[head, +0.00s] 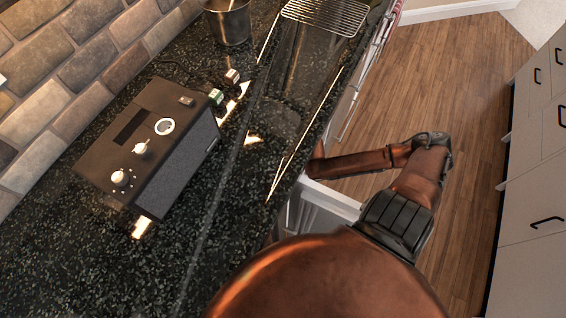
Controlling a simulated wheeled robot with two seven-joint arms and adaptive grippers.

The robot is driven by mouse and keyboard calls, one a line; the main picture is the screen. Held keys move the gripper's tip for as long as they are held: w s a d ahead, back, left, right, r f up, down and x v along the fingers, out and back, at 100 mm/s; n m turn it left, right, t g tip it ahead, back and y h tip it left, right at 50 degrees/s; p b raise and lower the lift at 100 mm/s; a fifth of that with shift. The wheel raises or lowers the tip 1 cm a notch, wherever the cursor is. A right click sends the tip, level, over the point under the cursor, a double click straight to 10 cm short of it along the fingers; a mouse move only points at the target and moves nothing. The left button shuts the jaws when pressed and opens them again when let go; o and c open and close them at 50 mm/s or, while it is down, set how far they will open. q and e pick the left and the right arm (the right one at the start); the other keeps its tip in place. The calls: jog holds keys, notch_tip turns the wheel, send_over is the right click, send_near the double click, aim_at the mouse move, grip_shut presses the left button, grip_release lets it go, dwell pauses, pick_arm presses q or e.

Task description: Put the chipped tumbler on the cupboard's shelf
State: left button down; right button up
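I see no chipped tumbler in the head view. A white panel edge (332,196) juts out from under the counter, with a pale recess below it, perhaps the cupboard's open door or interior; I cannot tell which. No shelf can be made out. One of my copper-coloured arms bends out over the floor and back towards the counter front. Its far end goes behind the counter edge, so its gripper is hidden. My other gripper is not in view either.
A black speckled counter (300,95) holds a dark box with knobs (155,145), a metal pot (229,22), a wire rack (326,14) and two small blocks (232,76). White cabinets (540,170) stand at the right. The wooden floor (465,80) between is clear.

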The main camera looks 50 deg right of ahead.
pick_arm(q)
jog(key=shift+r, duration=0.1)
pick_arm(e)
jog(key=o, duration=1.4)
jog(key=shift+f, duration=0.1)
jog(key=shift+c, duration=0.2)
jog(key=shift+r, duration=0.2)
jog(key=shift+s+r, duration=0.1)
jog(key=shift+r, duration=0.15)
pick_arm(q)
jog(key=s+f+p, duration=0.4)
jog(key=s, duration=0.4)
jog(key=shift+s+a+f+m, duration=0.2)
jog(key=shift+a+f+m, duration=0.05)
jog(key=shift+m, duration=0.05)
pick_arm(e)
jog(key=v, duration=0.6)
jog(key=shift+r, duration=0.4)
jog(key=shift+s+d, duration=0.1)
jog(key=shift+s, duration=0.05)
